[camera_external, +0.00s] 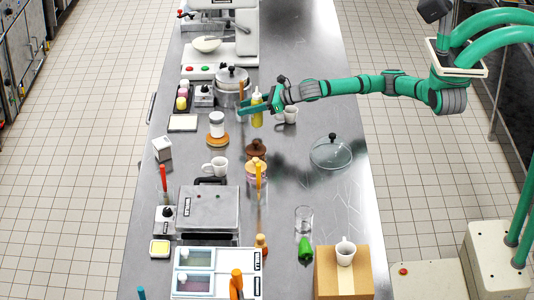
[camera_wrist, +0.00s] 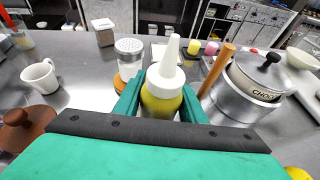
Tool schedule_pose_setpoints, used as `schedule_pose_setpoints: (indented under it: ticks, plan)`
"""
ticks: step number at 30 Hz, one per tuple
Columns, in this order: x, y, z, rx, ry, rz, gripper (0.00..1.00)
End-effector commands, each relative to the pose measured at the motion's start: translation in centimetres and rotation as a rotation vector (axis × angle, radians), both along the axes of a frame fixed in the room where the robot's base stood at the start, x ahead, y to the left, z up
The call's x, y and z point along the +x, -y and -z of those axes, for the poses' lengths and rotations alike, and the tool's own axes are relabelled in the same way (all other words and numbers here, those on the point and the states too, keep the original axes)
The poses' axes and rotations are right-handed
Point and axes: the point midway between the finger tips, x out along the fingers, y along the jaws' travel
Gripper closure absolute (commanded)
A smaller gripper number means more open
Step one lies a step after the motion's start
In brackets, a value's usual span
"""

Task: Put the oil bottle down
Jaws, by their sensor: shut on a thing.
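The oil bottle (camera_wrist: 162,95) has a white nozzle cap and yellow-green contents. It stands upright between the green fingers of my gripper (camera_wrist: 160,103) in the wrist view. In the external view my gripper (camera_external: 256,108) is shut around the bottle (camera_external: 257,114) over the steel counter. The bottle's lower part is hidden in the wrist view. I cannot tell whether its base touches the counter.
A steel pot (camera_external: 232,88) and wooden handle stand left of the bottle. A shaker (camera_external: 217,124) on a wooden coaster and a brown lidded jar (camera_external: 256,150) are nearby. A glass lid (camera_external: 331,152) lies further right.

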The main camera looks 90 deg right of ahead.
Motion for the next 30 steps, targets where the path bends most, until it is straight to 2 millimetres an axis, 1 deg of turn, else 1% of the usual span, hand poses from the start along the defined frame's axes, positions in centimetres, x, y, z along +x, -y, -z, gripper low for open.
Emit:
schedule_pose_setpoints:
  ticks: [2,6,9,23,24,25,26,30]
  plan:
    - [0.5,0.1,0.7,0.002,-0.001,0.001,0.90]
    - [0.4,0.1,2.5,0.005,0.000,0.001,0.90]
    - [0.4,0.2,3.3,0.002,0.000,0.001,0.90]
    - [0.4,0.2,3.8,-0.001,0.000,0.001,0.90]
    - [0.4,0.1,3.9,0.000,0.000,0.000,0.56]
    - [0.4,0.1,3.9,0.000,0.000,0.000,0.49]
    - [0.4,0.1,3.9,0.000,0.000,0.000,0.44]
    - [0.4,0.1,3.9,0.000,0.000,0.000,0.44]
